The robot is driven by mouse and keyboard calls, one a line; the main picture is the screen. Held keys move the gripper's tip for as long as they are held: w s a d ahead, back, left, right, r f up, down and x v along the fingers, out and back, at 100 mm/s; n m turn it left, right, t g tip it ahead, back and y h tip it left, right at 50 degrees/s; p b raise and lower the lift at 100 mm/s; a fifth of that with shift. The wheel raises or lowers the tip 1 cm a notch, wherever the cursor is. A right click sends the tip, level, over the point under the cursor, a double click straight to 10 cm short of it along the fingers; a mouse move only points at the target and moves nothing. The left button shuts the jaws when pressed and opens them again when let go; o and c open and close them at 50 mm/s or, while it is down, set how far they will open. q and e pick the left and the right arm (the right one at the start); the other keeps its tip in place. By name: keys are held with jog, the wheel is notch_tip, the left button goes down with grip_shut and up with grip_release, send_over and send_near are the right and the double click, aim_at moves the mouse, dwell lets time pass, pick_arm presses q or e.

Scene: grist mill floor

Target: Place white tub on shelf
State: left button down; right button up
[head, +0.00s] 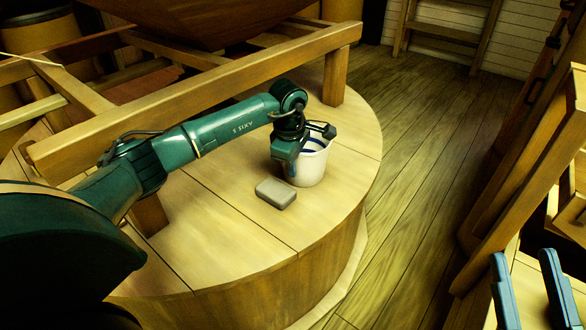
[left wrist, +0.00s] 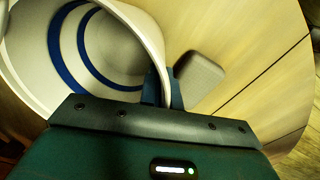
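The white tub (head: 312,168) stands upright on the round wooden platform, near its right edge. My left gripper (head: 291,167) is at the tub's near left rim. In the left wrist view, the fingers (left wrist: 163,88) straddle the wall of the tub (left wrist: 150,35), one inside and one outside, and appear closed on it. The tub's inside shows blue rings and looks empty. My right gripper (head: 530,290) shows at the lower right as two blue fingers, apart and empty. A wooden rack (head: 447,30) at the back may be the shelf; I cannot tell.
A grey block (head: 276,193) lies on the platform (head: 235,245) close to the tub; it also shows in the left wrist view (left wrist: 198,80). A timber frame (head: 200,95) runs behind my left arm. Wooden structures (head: 535,150) stand at right. The plank floor (head: 430,150) between is clear.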

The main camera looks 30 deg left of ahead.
pick_arm(q)
jog(key=c, duration=2)
grip_release()
jog(key=shift+c, duration=0.2)
jog(key=o, duration=0.4)
jog(key=shift+o, duration=0.2)
